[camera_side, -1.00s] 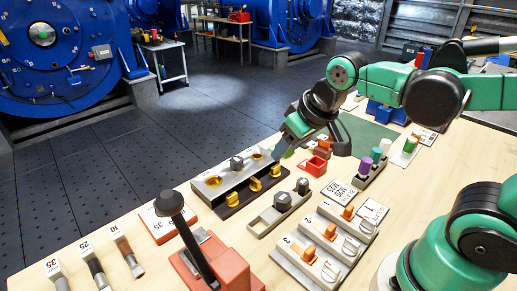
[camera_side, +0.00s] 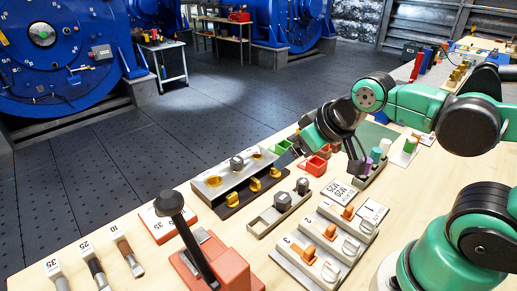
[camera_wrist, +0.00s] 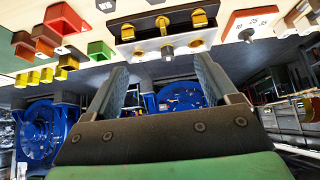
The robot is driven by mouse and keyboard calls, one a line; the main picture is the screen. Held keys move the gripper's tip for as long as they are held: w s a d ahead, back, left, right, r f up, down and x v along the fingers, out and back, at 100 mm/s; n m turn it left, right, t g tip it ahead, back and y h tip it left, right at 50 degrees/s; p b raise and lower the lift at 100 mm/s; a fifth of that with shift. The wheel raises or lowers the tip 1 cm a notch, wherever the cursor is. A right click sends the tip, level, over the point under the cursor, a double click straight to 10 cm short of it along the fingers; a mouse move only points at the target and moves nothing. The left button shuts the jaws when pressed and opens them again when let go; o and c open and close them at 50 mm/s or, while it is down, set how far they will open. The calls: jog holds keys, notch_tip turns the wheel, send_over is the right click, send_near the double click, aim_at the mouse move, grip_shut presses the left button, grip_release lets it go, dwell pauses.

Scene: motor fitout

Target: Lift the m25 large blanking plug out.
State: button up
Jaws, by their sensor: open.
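A similar dark plug (camera_side: 237,163) sits in the raised metal plate (camera_side: 212,183) among brass fittings. It also shows in the wrist view (camera_wrist: 167,51). I cannot read which plug is the M25 large one. My gripper (camera_side: 322,158) is open and empty, behind the holder and right of the plate, above the bins. In the wrist view my gripper (camera_wrist: 160,67) shows its fingers wide apart, with nothing between them.
A red bin (camera_side: 315,166) and a green bin (camera_wrist: 100,49) lie near the gripper. A switch block (camera_side: 320,245) with orange levers stands in front of the holder. A red base with a black lever (camera_side: 200,255) is at front left. Coloured pegs (camera_side: 376,155) stand at right.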

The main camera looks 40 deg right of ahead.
jog(key=n+g, duration=0.6)
jog(key=g, duration=0.1)
send_over(282, 196)
notch_tip(282, 196, down, 6)
jog(key=shift+r, duration=0.1)
jog(key=shift+a+f, duration=0.1)
jog(key=shift+f, duration=2.85)
grip_shut()
jog(key=shift+r, duration=0.1)
